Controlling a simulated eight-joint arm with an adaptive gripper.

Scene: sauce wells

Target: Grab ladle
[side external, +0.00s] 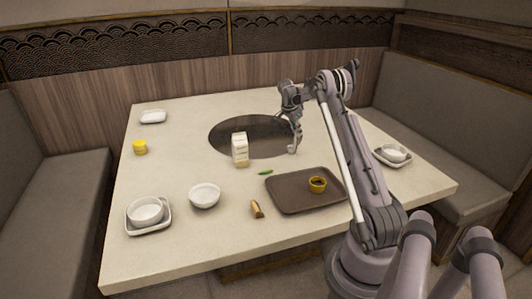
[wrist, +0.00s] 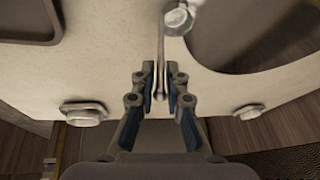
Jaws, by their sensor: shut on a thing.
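The ladle is a thin metal thing with a long handle (wrist: 161,50) and a small bright bowl (wrist: 178,18) at its far end. My gripper (wrist: 161,82) is shut on the handle near its end, with a finger on either side. In the side external view my gripper (side external: 291,101) is above the table, to the right of the dark round opening. The ladle (side external: 294,140) hangs below it there, small and pale. Whether its bowl touches the table is not clear.
A white bowl (side external: 205,195), a green piece (side external: 265,172) and a tan piece (side external: 257,209) lie nearer the front.

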